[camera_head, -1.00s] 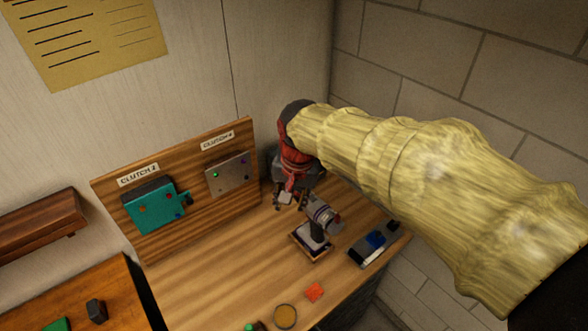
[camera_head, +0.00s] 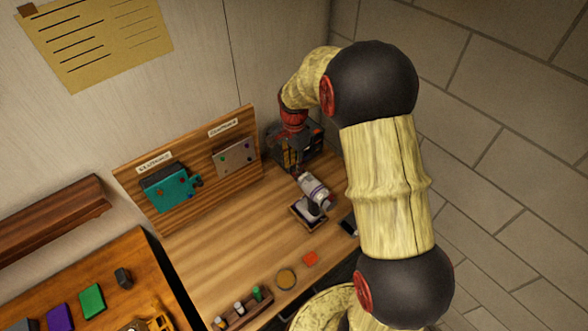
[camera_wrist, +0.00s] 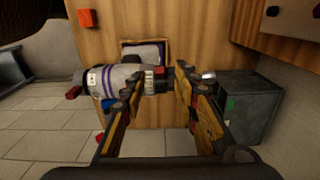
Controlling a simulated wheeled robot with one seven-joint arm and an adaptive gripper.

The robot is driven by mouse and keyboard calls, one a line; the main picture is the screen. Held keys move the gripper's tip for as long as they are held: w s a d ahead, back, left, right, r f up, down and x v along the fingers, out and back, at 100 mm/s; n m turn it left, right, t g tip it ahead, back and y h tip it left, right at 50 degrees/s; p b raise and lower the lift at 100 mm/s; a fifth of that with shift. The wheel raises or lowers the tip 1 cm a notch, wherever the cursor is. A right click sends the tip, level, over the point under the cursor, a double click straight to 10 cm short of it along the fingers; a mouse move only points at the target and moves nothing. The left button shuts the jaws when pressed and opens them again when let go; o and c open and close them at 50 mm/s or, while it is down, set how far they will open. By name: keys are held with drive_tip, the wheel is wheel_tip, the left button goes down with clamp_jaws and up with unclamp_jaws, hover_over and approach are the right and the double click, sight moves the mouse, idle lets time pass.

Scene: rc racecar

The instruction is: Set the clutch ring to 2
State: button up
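A white and purple power tool (camera_head: 314,192) is held on a small stand (camera_head: 297,215) on the wooden bench. In the wrist view the tool (camera_wrist: 107,80) lies sideways, its striped body at left and its narrower front end (camera_wrist: 158,80), with a red part, pointing right. My gripper (camera_head: 295,168) is beside the tool's front end. In the wrist view my gripper (camera_wrist: 156,80) is open, with one finger on each side of that front end; I cannot tell whether they touch it. The ring's numbers are too small to read. A clutch sign (camera_head: 154,162) hangs above a teal box (camera_head: 170,190).
A grey box (camera_head: 235,157) is on the same upright board. A dark machine (camera_wrist: 245,105) stands close to my right finger. An orange square (camera_head: 310,258), a round dish (camera_head: 286,279) and a rack of small bottles (camera_head: 243,308) lie toward the front.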

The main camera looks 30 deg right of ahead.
sight(294, 173)
drive_tip(key=shift+f, duration=1.8)
drive_tip(key=shift+c, duration=0.4)
clamp_jaws()
